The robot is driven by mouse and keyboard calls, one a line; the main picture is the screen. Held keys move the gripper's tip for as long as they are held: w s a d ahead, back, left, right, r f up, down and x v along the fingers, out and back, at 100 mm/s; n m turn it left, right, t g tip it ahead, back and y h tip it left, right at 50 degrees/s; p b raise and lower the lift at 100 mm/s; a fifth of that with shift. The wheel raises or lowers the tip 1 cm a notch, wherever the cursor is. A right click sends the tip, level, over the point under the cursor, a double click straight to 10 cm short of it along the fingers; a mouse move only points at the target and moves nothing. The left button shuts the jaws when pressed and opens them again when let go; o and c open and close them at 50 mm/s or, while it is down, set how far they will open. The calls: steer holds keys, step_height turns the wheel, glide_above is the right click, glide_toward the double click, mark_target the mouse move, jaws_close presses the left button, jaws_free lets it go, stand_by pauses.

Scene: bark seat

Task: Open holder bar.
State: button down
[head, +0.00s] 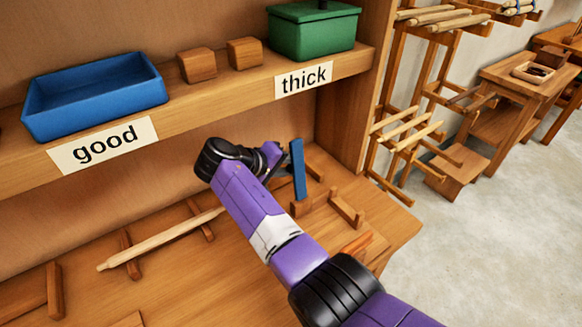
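A blue bar (298,170) stands nearly upright on the wooden bench, just right of my gripper (275,158). It appears to belong to a small wooden holder, with a block (346,208) to its right. The lower part of the holder is partly hidden too.
A pale stick (160,240) lies across wooden supports on the bench, left of my arm. The shelf above holds a blue tray (95,95), two wooden blocks and a green box (312,35). A side panel (345,115) stands right of the holder. Wooden racks stand further right.

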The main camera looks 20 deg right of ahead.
steer(key=shift+s+f, duration=0.25)
steer(key=shift+f, duration=0.45)
steer(key=c, duration=1.1)
jaws_free()
steer(key=shift+c, duration=0.2)
steer(key=shift+w+r, duration=0.1)
steer(key=shift+r, duration=0.05)
steer(key=shift+r, duration=0.15)
steer(key=shift+a+r, duration=0.1)
steer(key=shift+a, duration=0.05)
steer(key=v, duration=0.7)
steer(key=shift+a+b, duration=0.2)
steer(key=shift+b, duration=0.1)
